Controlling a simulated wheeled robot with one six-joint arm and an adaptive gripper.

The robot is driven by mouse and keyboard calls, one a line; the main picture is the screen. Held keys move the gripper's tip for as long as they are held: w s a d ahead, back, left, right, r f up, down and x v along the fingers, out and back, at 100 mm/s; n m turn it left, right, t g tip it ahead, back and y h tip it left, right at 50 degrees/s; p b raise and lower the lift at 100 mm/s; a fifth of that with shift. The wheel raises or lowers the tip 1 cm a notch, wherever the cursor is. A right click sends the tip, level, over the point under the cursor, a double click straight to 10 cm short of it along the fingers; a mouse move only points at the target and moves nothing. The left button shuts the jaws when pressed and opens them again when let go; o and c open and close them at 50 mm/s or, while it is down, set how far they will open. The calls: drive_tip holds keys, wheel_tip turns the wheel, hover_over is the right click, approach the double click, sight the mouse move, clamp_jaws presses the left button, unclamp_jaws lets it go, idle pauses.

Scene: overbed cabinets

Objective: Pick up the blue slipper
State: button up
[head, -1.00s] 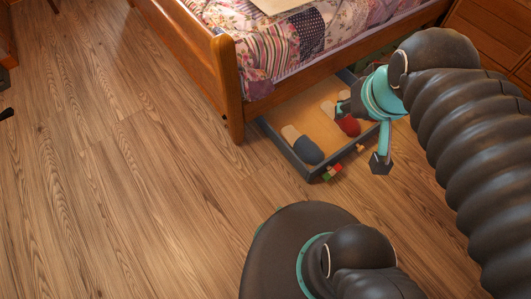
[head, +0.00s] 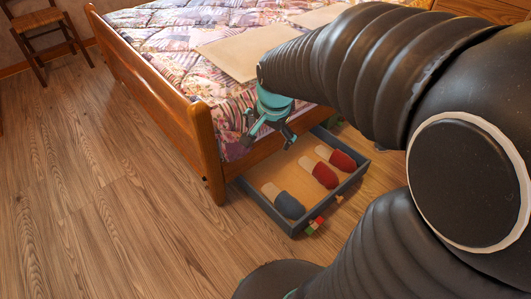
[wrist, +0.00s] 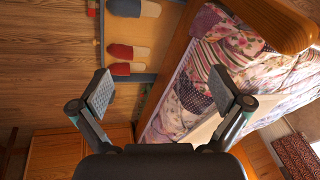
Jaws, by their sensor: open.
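The blue slipper (head: 289,206), dark blue with a beige heel part, lies in the open under-bed drawer (head: 262,209), near its left front corner. In the wrist view the blue slipper (wrist: 126,8) is at the top edge, partly cut off. Two red slippers, one nearer (head: 324,176) and one farther (head: 344,161), lie to its right in the same drawer. My gripper (head: 268,137) is open and empty, by the bed's side edge, above and behind the blue slipper in the picture. In the wrist view its fingers (wrist: 161,80) are spread wide, with nothing between them.
The wooden bed footboard (head: 165,105) and its post stand just left of the drawer. A patterned quilt (head: 160,45) covers the bed. Small coloured blocks (head: 314,225) lie at the drawer's front. The floor (head: 110,210) to the left is clear; a chair (head: 42,32) stands far left.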

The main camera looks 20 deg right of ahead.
drive_tip(key=w+d+f+m+g, duration=0.1)
drive_tip(key=w+d+f+m, duration=0.3)
drive_tip(key=w+f+m, duration=0.5)
drive_tip(key=m+g, duration=0.3)
drive_tip(key=m, duration=0.8)
hover_over(286, 197)
wheel_tip(286, 197, down, 32)
drive_tip(key=shift+w+a+f+p, duration=0.1)
drive_tip(key=shift+w+f+p, duration=0.05)
drive_tip(key=shift+f+p, duration=0.15)
drive_tip(key=shift+m, duration=0.3)
wheel_tip(286, 197, down, 8)
drive_tip(key=shift+r, duration=0.2)
drive_tip(key=shift+f, duration=3.15)
drive_tip(key=c, duration=0.8)
